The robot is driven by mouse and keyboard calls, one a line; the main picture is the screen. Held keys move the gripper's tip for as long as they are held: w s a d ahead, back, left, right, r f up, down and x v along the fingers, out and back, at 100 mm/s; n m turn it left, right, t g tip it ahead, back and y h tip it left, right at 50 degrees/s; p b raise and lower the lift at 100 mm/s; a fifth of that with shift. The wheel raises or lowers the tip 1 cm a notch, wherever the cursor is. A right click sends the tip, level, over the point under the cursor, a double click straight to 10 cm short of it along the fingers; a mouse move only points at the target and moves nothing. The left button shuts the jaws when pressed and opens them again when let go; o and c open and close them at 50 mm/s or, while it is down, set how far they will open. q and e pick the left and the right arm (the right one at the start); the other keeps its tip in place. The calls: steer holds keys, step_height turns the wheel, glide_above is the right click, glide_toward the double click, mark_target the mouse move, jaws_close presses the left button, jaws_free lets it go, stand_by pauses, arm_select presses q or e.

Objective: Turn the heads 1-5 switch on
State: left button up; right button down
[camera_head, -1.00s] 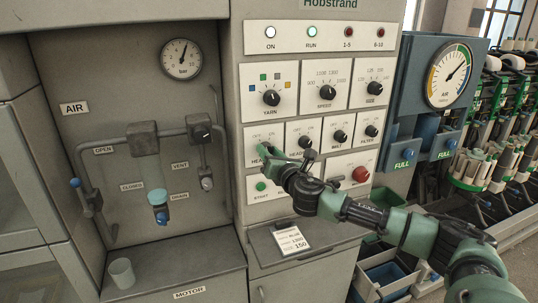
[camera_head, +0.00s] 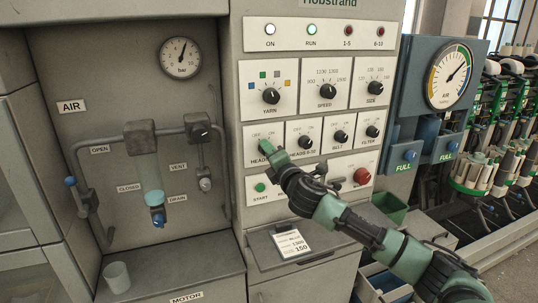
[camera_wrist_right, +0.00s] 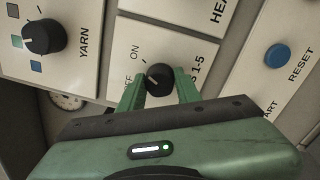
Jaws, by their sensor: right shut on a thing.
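The heads 1-5 switch is a black round knob (camera_wrist_right: 158,80) on a white plate (camera_wrist_right: 185,47) with ON and OFF marks, seen in the right wrist view. My right gripper (camera_wrist_right: 159,88) has its two green fingers on either side of the knob and is shut on it. The knob's pale mark seems to point toward the side with the ON and OFF words, but I cannot tell exactly which. In the head view my right gripper (camera_head: 268,150) covers this knob. The 1-5 lamp (camera_head: 347,31) looks dark red. My left gripper is not in view.
The heads 6-10 knob (camera_head: 305,142) is close to the right of my gripper. The yarn knob (camera_head: 271,96) is above. The green start button (camera_head: 261,187) is below, and the red button (camera_head: 362,176) is beyond my arm. Air pipes (camera_head: 150,137) stand left.

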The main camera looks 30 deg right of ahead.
steer(key=shift+m, duration=0.5)
steer(key=c, duration=1)
jaws_free()
steer(key=b+v, duration=0.3)
steer(key=v, duration=0.5)
steer(key=shift+w+f, duration=0.1)
